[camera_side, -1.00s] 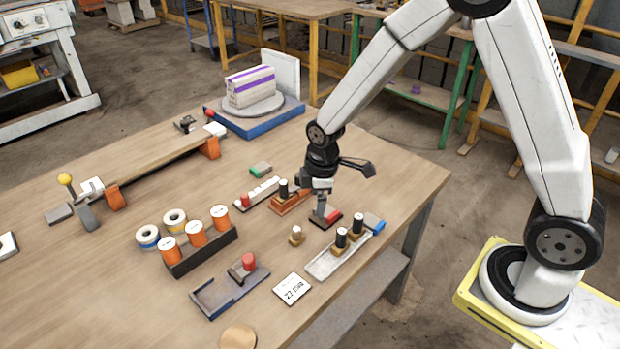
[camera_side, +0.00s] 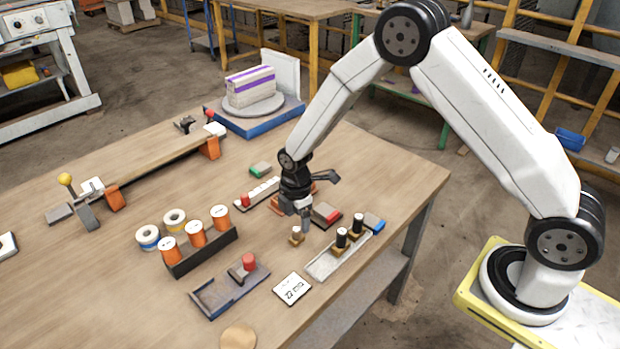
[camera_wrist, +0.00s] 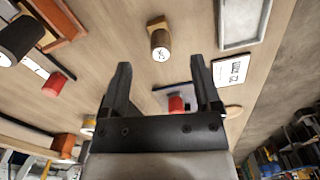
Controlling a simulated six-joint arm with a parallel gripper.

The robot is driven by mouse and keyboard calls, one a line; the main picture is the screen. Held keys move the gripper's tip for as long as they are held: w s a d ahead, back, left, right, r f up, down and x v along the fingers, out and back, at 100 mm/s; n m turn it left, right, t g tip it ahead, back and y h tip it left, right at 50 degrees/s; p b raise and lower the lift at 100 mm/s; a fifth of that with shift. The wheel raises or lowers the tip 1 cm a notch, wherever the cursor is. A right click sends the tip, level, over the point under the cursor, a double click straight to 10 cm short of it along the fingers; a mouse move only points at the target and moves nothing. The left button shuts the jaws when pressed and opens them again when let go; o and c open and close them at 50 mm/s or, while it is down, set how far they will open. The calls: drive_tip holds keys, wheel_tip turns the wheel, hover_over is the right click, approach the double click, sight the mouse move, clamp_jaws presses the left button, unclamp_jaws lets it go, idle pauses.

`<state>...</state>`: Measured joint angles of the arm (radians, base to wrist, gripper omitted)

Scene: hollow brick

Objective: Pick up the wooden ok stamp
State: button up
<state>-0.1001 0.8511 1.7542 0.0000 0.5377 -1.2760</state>
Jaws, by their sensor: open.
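The small wooden stamp (camera_side: 297,235) stands upright on the table, left of the grey tray. In the wrist view the wooden stamp (camera_wrist: 160,40) shows a light round top with a dark mark, too small to read surely, and a tan base. My gripper (camera_side: 306,228) is just above and beside it in the side view, pointing down. In the wrist view my gripper (camera_wrist: 163,66) has its two fingers spread apart with nothing between the tips. The stamp lies just beyond the fingertips there, roughly centred between them.
A grey tray (camera_side: 322,266) holds two black-handled stamps to the right. A dark pad with a red block (camera_side: 328,214) lies behind. A white card (camera_side: 292,289) and a blue tray with a red-topped piece (camera_side: 235,290) lie in front. A rack of orange spools (camera_side: 200,250) stands left.

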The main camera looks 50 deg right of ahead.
sight(296, 229)
drive_tip(key=shift+f, duration=0.55)
drive_tip(key=shift+a+f, duration=0.2)
drive_tip(key=shift+f, duration=2.35)
drive_tip(key=shift+c, duration=0.2)
clamp_jaws()
